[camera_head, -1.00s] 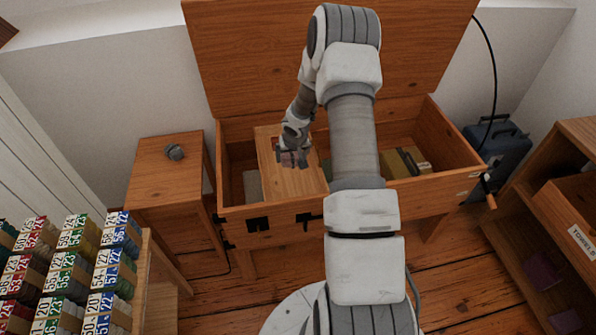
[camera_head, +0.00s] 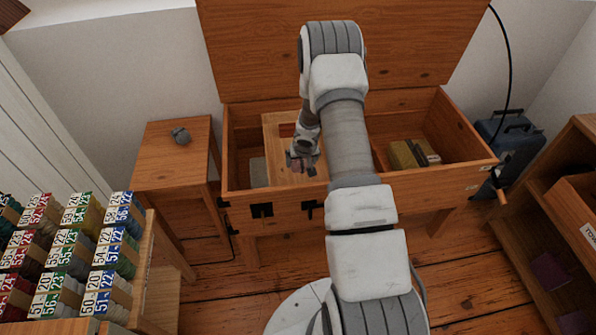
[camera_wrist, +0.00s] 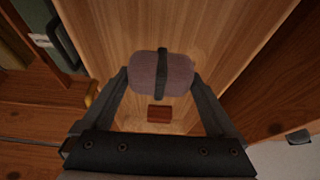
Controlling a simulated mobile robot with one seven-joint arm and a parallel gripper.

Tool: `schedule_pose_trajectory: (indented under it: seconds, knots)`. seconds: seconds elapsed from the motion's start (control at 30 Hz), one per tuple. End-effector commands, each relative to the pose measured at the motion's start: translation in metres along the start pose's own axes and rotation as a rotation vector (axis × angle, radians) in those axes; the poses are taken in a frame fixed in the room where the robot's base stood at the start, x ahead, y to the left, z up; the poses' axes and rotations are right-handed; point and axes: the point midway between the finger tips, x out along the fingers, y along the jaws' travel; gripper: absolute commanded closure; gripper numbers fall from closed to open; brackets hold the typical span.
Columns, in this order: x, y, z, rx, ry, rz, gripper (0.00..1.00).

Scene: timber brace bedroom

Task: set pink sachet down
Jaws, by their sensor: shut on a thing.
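The pink sachet (camera_wrist: 146,75) is a small mauve-pink pouch with a dark band around its middle. It sits between the fingertips of my gripper (camera_wrist: 162,82) in the wrist view, and the gripper is shut on it. In the head view my gripper (camera_head: 303,163) is over the pale wooden tray or lid (camera_head: 283,126) inside the open chest, and the sachet shows only as a small pinkish patch there. I cannot tell whether the sachet touches the pale wood below it.
The open wooden chest (camera_head: 458,177) has its lid raised behind. Books (camera_head: 408,153) lie in its right part. A side table (camera_head: 165,160) with a small grey object (camera_head: 181,135) stands left. A rack of numbered spools (camera_head: 75,255) is at front left, a blue case (camera_head: 505,143) right.

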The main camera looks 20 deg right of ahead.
Motion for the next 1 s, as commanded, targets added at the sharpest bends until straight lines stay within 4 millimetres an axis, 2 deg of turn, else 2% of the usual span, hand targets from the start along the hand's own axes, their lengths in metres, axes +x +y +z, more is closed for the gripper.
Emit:
schedule_pose_trajectory:
  seconds: [0.17,0.43,0.93,0.97,1.0]
  knots:
    - [0.011,-0.01,-0.004,0.002,0.001,0.001,0.62]
    - [0.044,-0.011,0.01,0.0,0.001,0.001,0.62]
    - [0.051,-0.01,0.013,0.001,0.001,0.001,0.62]
    - [0.051,-0.01,0.013,0.001,0.001,0.001,0.05]
    - [0.05,-0.01,0.012,0.001,0.001,0.001,0.0]
